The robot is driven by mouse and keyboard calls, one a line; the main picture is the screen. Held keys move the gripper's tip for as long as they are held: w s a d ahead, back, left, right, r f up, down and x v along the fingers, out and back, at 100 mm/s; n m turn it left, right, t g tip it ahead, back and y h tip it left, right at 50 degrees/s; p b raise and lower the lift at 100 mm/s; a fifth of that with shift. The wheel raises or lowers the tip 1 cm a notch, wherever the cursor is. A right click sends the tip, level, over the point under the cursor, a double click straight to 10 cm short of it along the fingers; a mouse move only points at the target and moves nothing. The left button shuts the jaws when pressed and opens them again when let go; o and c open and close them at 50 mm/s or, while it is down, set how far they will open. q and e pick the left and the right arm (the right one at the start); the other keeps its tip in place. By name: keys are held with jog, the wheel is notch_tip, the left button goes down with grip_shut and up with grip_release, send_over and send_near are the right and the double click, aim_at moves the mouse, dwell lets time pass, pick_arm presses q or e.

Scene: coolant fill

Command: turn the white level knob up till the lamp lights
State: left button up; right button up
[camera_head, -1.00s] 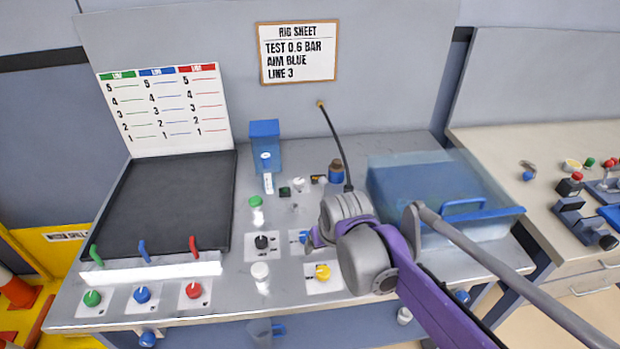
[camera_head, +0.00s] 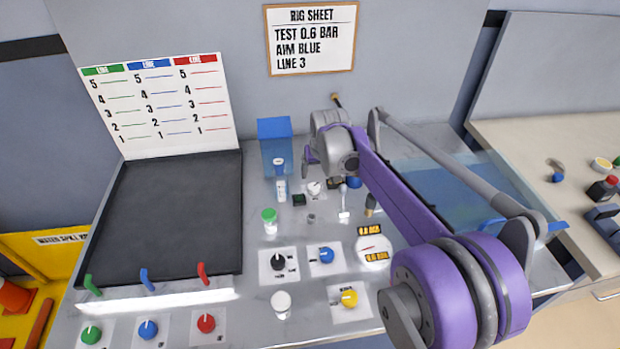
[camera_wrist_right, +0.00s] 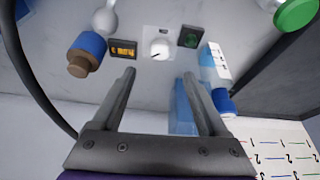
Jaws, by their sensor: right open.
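The white level knob (camera_head: 315,188) sits on a small plate toward the back of the bench; it also shows in the right wrist view (camera_wrist_right: 159,48), with a dark pointer mark. Beside it is a small dark box with a dark green face (camera_head: 299,200), seemingly the lamp, also in the wrist view (camera_wrist_right: 190,37); it looks unlit. My right gripper (camera_wrist_right: 160,76) is open and empty, its two fingers apart, with the knob seen beyond and between the tips, apparently not touching. In the head view my right gripper (camera_head: 309,160) is partly hidden by its own wrist. My left gripper is not in view.
A blue-capped vial (camera_wrist_right: 224,102) and blue container (camera_head: 273,130) stand nearby. A dark hose (camera_wrist_right: 38,75) curves along the left. Black, blue and yellow knobs (camera_head: 349,298) are nearer the front.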

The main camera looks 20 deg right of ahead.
aim_at(314, 186)
jog(key=x, duration=0.9)
jog(key=shift+f, duration=0.45)
grip_shut()
